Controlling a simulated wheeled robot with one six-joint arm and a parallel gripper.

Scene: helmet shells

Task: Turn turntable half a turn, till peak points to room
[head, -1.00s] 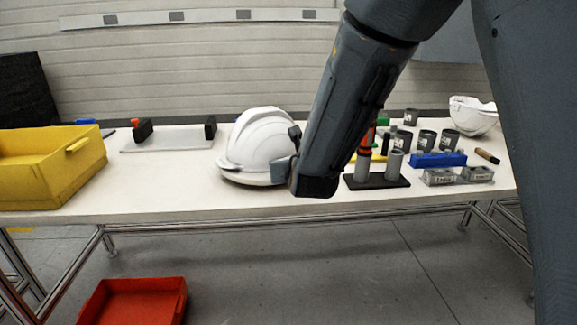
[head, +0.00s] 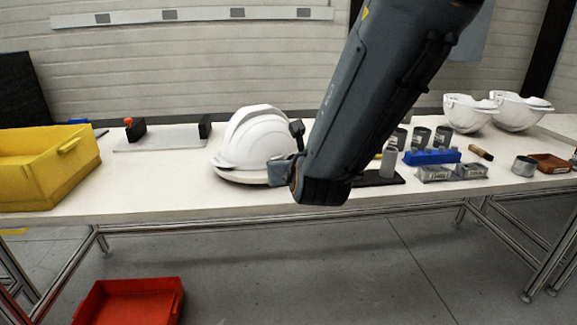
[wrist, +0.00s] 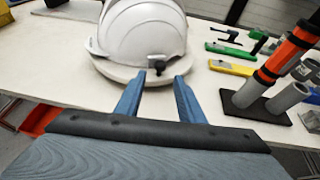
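A white helmet shell (head: 255,140) sits on a low round pale turntable (head: 240,176) near the table's front edge. It also shows at the top of the wrist view (wrist: 140,35), over the turntable rim (wrist: 118,72). In the head view its peak points left. My gripper (head: 277,170) is at the turntable's right front edge. In the wrist view my gripper's two blue fingers (wrist: 163,76) are apart, with their tips at the near rim. A small black piece (wrist: 157,66) shows between and just beyond the tips. I cannot tell whether the fingers touch anything.
A dark stand with grey cylinders (wrist: 255,104) is close right of my gripper. Green and yellow tools (wrist: 230,67) lie behind it. A yellow bin (head: 45,175) stands left. More white helmets (head: 470,112) are at the back right. A red bin (head: 130,300) is on the floor.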

